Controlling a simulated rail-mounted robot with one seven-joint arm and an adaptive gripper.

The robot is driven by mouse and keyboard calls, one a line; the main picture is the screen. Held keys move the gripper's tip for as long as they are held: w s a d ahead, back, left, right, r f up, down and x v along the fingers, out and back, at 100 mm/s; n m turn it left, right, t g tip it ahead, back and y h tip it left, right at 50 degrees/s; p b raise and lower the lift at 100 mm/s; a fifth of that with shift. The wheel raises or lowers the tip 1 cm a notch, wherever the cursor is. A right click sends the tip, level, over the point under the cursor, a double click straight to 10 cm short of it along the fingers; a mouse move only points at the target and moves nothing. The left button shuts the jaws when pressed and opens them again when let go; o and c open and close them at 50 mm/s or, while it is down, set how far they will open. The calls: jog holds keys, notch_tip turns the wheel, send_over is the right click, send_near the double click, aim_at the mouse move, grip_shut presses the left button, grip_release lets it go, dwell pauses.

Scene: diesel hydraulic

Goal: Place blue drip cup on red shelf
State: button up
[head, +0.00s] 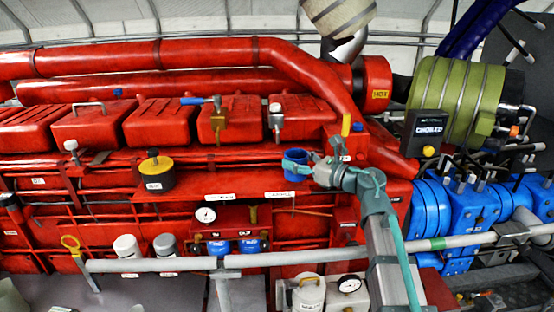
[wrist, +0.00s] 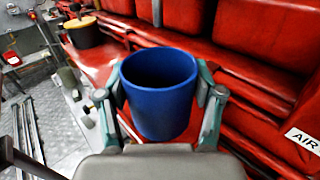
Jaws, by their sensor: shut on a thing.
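The blue drip cup (head: 296,172) is upright and held in my gripper (head: 310,166), in front of the red engine. In the wrist view the cup (wrist: 158,105) stands between the two fingers of my gripper (wrist: 160,100), one on each side of its wall. Its open rim faces up and its inside looks dark and empty. A red shelf (head: 235,181) runs along the engine behind and left of the cup in the head view. I cannot tell whether the cup's bottom touches it. The red surface also shows in the wrist view (wrist: 105,62).
A black canister with a yellow lid (head: 155,173) stands left on the shelf. Valve handles (head: 219,118) stick out above. A gauge (head: 206,215) and a grey handrail (head: 170,264) are lower in front. The shelf between canister and cup looks mostly clear.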

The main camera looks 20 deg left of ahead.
jog(key=p+x, duration=0.1)
jog(key=x, duration=0.5)
jog(key=shift+w+a, duration=0.1)
jog(key=shift+a, duration=0.2)
jog(key=shift+f+p, duration=1.05)
jog(key=shift+f, duration=0.7)
jog(key=shift+f, duration=0.2)
jog(key=o, duration=1.1)
jog(key=shift+r, duration=0.2)
jog(key=b+v, duration=0.4)
jog(key=v, duration=0.8)
